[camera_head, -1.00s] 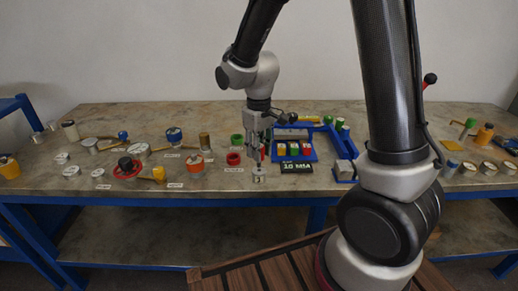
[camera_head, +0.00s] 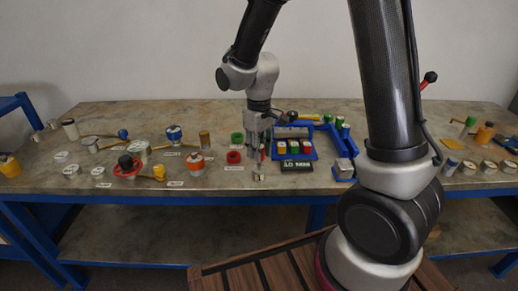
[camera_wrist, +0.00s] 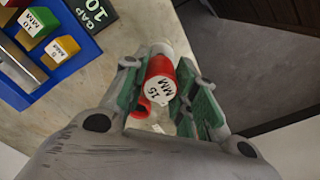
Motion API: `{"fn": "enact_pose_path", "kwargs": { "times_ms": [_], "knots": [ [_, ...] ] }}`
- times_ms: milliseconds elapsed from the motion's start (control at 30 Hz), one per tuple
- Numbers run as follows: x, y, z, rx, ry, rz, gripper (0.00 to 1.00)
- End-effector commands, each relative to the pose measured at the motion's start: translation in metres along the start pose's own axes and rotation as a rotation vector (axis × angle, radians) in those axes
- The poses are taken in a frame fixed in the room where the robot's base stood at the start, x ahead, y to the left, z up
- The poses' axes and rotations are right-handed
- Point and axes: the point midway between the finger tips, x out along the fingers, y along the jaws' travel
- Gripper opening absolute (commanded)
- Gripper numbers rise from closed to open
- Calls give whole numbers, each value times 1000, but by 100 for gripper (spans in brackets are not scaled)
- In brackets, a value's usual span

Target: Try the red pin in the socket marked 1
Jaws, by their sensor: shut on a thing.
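The red pin (camera_wrist: 160,88), with "15 MM" on its white top, is between the green-padded fingers of my gripper (camera_wrist: 163,92) in the wrist view. My gripper is shut on it. In the head view my gripper (camera_head: 260,150) points down over the front part of the bench. A small pale metal piece with a label (camera_head: 258,177) stands just below it; its mark is too small to read. A pale round piece (camera_wrist: 162,50) shows beside the red pin in the wrist view. The pin's lower end is hidden, so I cannot tell whether it is in a socket.
A blue tray (camera_head: 312,154) with coloured, labelled blocks and a dark sign (camera_head: 297,166) lies right of my gripper. Valves and caps fill the left bench. The bench's front edge is close.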

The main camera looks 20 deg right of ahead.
Motion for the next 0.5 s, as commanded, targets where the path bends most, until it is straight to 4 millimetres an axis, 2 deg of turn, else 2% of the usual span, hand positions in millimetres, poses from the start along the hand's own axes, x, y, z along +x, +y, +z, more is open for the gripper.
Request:
{"fn": "enact_pose_path", "kwargs": {
  "times_ms": [500],
  "knots": [
    [6, 0, 0, 0, 1, 0, 1]
  ]
}}
